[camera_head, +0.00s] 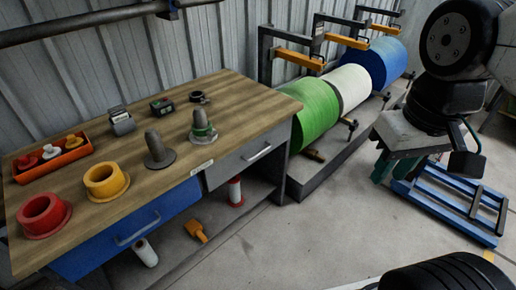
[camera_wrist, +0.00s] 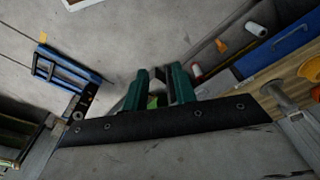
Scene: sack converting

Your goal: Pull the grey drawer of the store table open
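The store table (camera_head: 230,95) has a wooden top and stands at the left in the head view. Its grey drawer (camera_head: 228,165) is under the right part of the top, with a pale bar handle (camera_head: 257,153). The drawer front looks flush with the table, so it appears shut. My gripper (camera_head: 385,168) is well to the right of the drawer, above the floor and apart from the table. In the wrist view its teal fingers (camera_wrist: 158,78) stand apart with nothing clearly held between them. The grey drawer's handle is not clear in the wrist view.
A blue drawer (camera_head: 130,235) is left of the grey one. Cups, cones and a red tray (camera_head: 52,158) stand on the top. A rack with green (camera_head: 315,110), white and blue rolls is behind right. A blue frame (camera_head: 450,205) lies on the floor.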

